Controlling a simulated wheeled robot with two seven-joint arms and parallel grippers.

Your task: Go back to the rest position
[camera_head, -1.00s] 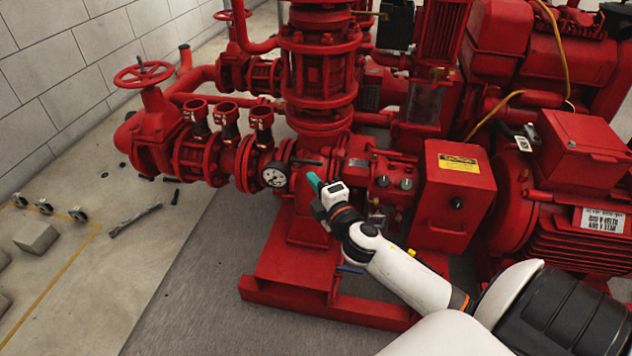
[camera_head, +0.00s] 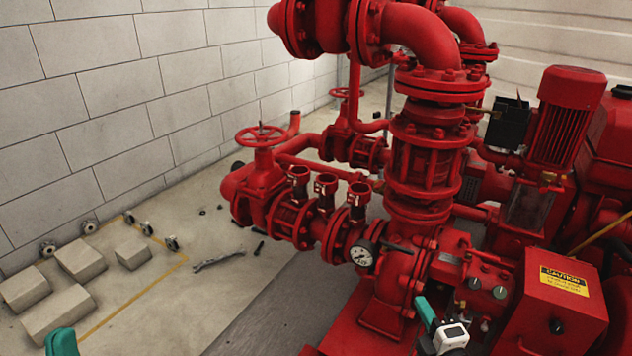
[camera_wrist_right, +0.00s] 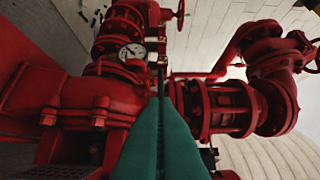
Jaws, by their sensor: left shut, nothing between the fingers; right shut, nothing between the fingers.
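My right gripper (camera_head: 428,318) has teal fingers and shows at the bottom right of the head view, in front of the red pump near the pressure gauge (camera_head: 363,254). In the right wrist view its two teal fingers (camera_wrist_right: 161,110) lie together, shut and empty, pointing at the red pump body. The gauge also shows in that view (camera_wrist_right: 132,52). My left gripper (camera_head: 62,342) shows only as a teal fingertip at the bottom left edge of the head view, over the floor and apart from the pump. The rest of it is out of frame.
The red pumpset (camera_head: 425,160) with a handwheel (camera_head: 261,136) fills the middle and right. A red control box (camera_head: 552,300) stands close to the right gripper. Concrete blocks (camera_head: 80,260) and a wrench (camera_head: 218,260) lie on the floor at left, before a block wall (camera_head: 120,100).

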